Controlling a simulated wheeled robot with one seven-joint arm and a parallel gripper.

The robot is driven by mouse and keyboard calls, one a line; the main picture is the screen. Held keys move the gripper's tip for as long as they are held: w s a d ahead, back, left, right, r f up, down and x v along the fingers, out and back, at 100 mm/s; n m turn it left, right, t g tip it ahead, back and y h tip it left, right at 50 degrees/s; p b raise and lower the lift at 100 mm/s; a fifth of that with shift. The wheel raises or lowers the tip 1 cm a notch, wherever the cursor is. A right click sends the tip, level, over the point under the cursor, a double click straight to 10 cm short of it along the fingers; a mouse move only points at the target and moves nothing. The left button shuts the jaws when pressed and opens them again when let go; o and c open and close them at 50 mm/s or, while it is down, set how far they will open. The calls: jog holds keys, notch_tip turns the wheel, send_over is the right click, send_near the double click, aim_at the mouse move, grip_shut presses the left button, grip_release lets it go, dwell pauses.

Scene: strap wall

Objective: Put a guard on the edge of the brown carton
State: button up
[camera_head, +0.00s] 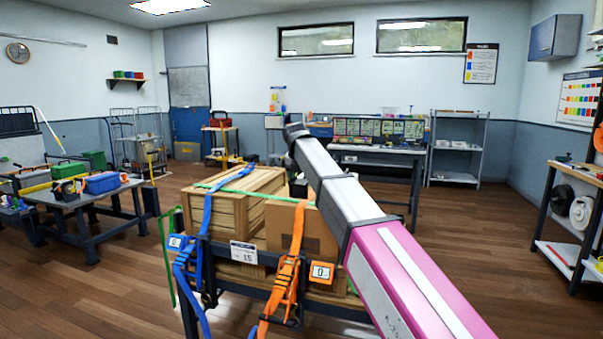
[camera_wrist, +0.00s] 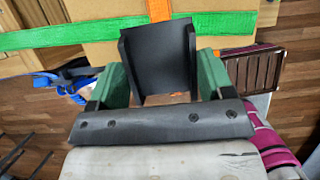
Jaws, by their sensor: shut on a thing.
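My gripper (camera_wrist: 158,76) shows in the wrist view, with a green finger on each side of a black angled guard (camera_wrist: 160,52). It is shut on the guard. Beyond the guard lies the tan-brown carton (camera_wrist: 104,53), crossed by a green strap (camera_wrist: 50,37) and an orange strap (camera_wrist: 159,9). Whether the guard touches the carton I cannot tell. In the head view the brown carton (camera_head: 319,239) stands on a dark-framed stand, with an orange strap (camera_head: 290,268) down its front. My arm covers its right part and my gripper is hidden there.
A slatted wooden crate (camera_head: 236,212) stands left of the carton, with a blue strap (camera_head: 207,221) down its front. A workbench (camera_head: 86,196) is at left, shelving (camera_head: 568,215) at right. Open wooden floor (camera_head: 468,232) lies between the stand and the right shelving.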

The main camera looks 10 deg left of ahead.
send_over(303, 204)
jog(key=s, duration=0.2)
jog(key=shift+f, duration=3.55)
jog(key=shift+w+f, duration=0.15)
jog(key=shift+f, duration=0.5)
jog(key=shift+w+f, duration=0.2)
jog(key=shift+w, duration=0.05)
